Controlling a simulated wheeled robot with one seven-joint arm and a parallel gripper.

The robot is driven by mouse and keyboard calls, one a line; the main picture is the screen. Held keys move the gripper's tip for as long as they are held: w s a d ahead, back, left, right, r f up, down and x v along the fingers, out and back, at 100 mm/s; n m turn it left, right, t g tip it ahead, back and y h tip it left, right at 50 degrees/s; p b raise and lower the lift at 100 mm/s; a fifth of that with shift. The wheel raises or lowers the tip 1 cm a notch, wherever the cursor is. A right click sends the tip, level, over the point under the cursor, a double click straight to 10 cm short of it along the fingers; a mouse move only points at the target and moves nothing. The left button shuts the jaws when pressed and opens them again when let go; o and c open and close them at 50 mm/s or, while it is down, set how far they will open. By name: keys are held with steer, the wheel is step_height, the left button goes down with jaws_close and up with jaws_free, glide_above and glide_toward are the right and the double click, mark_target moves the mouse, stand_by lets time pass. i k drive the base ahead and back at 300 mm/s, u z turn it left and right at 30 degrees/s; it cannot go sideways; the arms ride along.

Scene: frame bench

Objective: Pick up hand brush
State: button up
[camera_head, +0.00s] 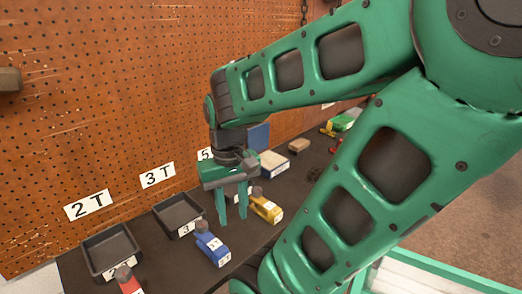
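My gripper (232,206) points down over the dark bench, its two green fingers apart with nothing between them. It hangs between a blue numbered piece (211,246) and a yellow numbered piece (265,208). I cannot tell its exact height above the bench. No hand brush is clearly recognisable. A small tan block (299,146) farther back on the bench could be one, but it is too small to tell. A dark brown item (315,173) beside my arm is partly hidden and also unclear.
Black trays (84,252) and (158,220) stand along the orange pegboard (110,110). A red piece (127,278) is at the front. A white-topped box (272,162), a blue panel (258,137) and a green-yellow item (341,123) stand farther back. My arm hides the right of the bench.

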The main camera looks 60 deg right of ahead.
mark_target(297, 148)
steer(key=u, duration=1.7)
steer(key=k, duration=2.05)
steer(key=z, duration=2.15)
steer(key=i, duration=0.75)
steer(key=z, duration=0.05)
